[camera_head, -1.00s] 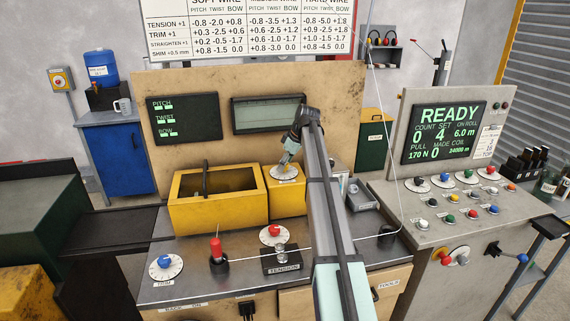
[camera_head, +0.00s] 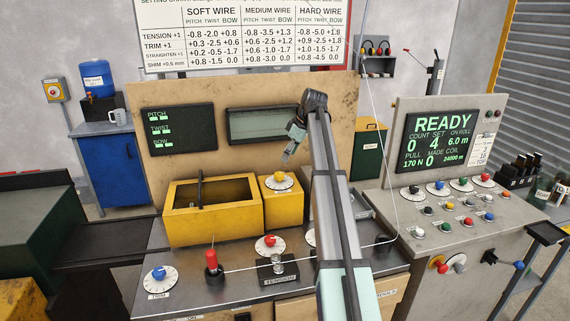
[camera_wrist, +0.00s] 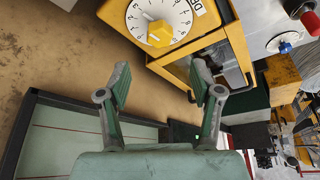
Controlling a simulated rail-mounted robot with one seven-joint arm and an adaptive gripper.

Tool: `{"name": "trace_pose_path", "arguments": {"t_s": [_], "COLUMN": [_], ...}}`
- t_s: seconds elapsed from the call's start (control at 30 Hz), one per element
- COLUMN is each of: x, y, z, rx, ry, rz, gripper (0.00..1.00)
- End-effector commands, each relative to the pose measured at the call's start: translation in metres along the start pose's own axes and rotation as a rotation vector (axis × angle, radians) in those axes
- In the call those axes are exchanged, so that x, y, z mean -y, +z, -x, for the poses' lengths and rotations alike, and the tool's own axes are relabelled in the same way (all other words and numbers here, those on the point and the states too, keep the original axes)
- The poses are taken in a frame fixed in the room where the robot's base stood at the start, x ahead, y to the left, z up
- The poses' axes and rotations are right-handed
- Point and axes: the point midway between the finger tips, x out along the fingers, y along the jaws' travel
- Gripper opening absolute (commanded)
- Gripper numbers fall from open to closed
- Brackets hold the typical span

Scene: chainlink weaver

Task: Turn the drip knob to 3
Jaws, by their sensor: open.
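The drip knob (camera_head: 279,178) is a yellow knob on a white numbered dial, on top of a small yellow box (camera_head: 285,207). In the wrist view the yellow knob (camera_wrist: 160,33) is at the top, with digits on the dial and a partly visible label starting "DR". I cannot tell for certain which number it points at. My gripper (camera_head: 287,157) is open and empty, above the dial and apart from the knob. In the wrist view its two spread fingers (camera_wrist: 160,82) show below the knob, with a gap between.
An open yellow bin (camera_head: 183,228) adjoins the box on the left. A tan backboard (camera_head: 200,95) with a dark screen (camera_head: 262,124) stands close behind. Red (camera_head: 269,241) and blue (camera_head: 159,273) knobs sit on the grey bench, with a wire strung across it.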

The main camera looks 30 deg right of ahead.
Motion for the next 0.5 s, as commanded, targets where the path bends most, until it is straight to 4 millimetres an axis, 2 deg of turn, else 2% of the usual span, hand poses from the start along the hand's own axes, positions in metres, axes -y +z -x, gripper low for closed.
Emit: {"name": "trace_pose_path", "arguments": {"t_s": [0.03,0.2,0.5], "x": [-0.001,0.0,0.0], "y": [0.0,0.0,0.0], "z": [0.007,0.019,0.021], "rx": [-0.001,0.0,0.0], "ry": [0.001,0.001,0.0], "rz": [0.0,0.0,0.0], "gripper": [0.65,0.65,0.65]}}
